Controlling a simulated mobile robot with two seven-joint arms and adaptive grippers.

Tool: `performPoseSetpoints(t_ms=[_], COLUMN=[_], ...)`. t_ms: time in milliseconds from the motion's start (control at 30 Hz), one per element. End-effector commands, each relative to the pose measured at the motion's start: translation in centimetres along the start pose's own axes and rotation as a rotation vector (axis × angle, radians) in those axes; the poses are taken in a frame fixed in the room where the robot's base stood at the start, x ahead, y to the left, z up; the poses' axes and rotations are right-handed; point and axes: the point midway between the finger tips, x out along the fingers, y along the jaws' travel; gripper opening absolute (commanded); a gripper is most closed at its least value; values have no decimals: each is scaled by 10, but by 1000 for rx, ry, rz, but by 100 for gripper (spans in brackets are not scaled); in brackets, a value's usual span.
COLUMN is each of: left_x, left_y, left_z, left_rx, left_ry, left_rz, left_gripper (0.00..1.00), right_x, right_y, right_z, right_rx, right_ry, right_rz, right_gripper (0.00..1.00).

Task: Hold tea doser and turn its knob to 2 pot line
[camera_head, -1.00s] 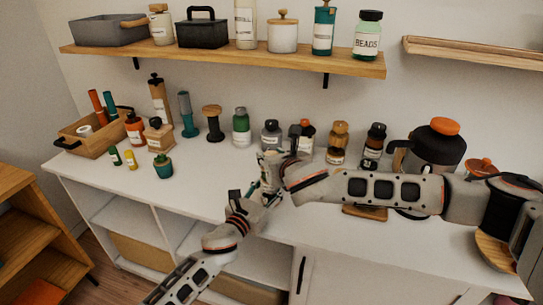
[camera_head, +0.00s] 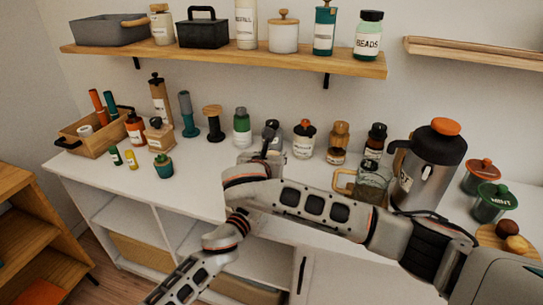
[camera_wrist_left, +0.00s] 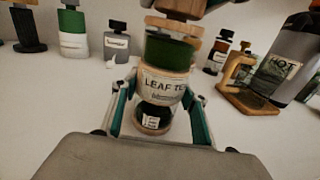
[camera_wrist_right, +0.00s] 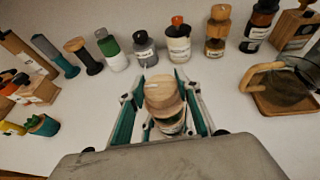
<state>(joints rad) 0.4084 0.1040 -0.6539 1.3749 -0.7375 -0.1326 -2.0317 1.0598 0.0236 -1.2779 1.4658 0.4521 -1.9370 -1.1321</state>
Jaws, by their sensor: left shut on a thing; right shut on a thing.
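The tea doser (camera_wrist_left: 165,86) has a pale wooden body labelled "LEAF TE…", a green band above and a dark window low on the front. It stands upright in the left wrist view. My left gripper (camera_wrist_left: 155,108) is shut on its body, one finger on each side. Its round wooden knob (camera_wrist_right: 163,90) shows from above in the right wrist view, with my right gripper (camera_wrist_right: 160,104) shut on it. In the head view my right arm hides the doser and most of my left gripper. I cannot read the knob's setting or a 2 pot line.
Several bottles and jars, including a green-and-white bottle (camera_head: 242,128), stand behind the doser. A glass pitcher (camera_head: 372,184) and a steel jug with an orange lid (camera_head: 427,170) stand to the right. A wooden crate (camera_head: 90,140) is far left.

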Motion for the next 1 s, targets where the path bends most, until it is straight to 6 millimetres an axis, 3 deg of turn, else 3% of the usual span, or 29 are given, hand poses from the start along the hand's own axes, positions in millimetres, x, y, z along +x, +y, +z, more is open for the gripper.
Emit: performPoseSetpoints(t_ms=[400, 433, 500, 867, 1000], left_x=[0, 0, 0, 0, 0], left_y=[-1, -1, -1, -1, -1], left_z=[-1, -1, -1, -1, -1], left_rx=[-1, -1, -1, -2, -2], left_ry=[0, 1, 1, 1, 1], left_rz=[-2, -2, -2, -1, -1], left_gripper=[11, 11, 11, 11, 11], right_x=[1, 1, 1, -2, -14], right_y=[-2, -2, -2, 0, 1], right_z=[1, 1, 0, 0, -1], right_rx=[3, 3, 2, 2, 3], right_ry=[-1, -1, -1, 0, 2], right_rz=[-13, -13, -12, -9, -6], right_gripper=[12, 36, 51, 51, 51])
